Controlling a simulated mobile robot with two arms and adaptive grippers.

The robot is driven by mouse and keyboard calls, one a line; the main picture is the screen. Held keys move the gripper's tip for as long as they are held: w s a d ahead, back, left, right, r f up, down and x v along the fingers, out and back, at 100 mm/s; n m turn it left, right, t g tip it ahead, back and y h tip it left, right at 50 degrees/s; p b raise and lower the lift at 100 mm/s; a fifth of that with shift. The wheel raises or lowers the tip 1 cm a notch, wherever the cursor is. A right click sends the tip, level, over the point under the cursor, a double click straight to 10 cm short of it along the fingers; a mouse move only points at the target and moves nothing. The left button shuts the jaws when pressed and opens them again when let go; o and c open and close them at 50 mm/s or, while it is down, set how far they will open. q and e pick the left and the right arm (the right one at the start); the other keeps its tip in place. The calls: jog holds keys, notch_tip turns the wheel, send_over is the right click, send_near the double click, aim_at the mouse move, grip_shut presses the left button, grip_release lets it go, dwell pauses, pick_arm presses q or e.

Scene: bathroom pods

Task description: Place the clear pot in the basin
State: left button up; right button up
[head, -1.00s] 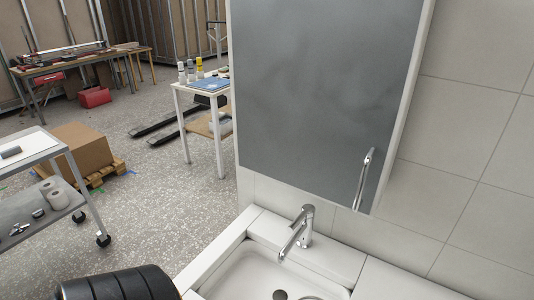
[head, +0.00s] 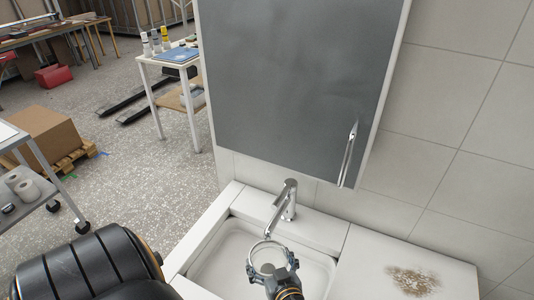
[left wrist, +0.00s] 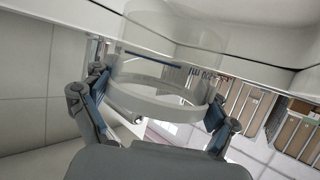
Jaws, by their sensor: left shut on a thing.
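The clear pot (head: 268,247) is a transparent round vessel with a visible rim. My left gripper (head: 269,264) is shut on it and holds it over the white basin (head: 312,268), in front of the tap. In the left wrist view the pot (left wrist: 160,72) sits between the two blue-padded fingers of the gripper (left wrist: 157,107). I cannot tell the gap between pot and basin floor. The pot and gripper hide part of the basin, including its drain. My right gripper is not in view.
The chrome tap (head: 285,201) rises at the basin's back, its spout close to the pot. A mirror cabinet (head: 285,80) hangs above. The countertop (head: 365,255) to the right has a brown stain (head: 412,280). A trolley (head: 22,190) stands at left.

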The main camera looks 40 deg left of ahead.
aim_at(267, 255)
pick_arm(q)
jog(key=a+f, duration=0.1)
jog(key=w+a+f, duration=0.1)
jog(key=f, duration=0.1)
jog(key=w+f, duration=0.1)
jog(key=shift+w+a+f, duration=0.2)
jog(key=shift+a+f, duration=0.2)
notch_tip(267, 255, down, 3)
jog(key=shift+w+a+f, duration=0.1)
jog(key=shift+f, duration=0.1)
jog(key=shift+f, duration=0.25)
jog(key=o, duration=1.2)
jog(key=shift+r, duration=0.1)
jog(key=shift+c, duration=0.2)
jog(key=shift+r, duration=0.1)
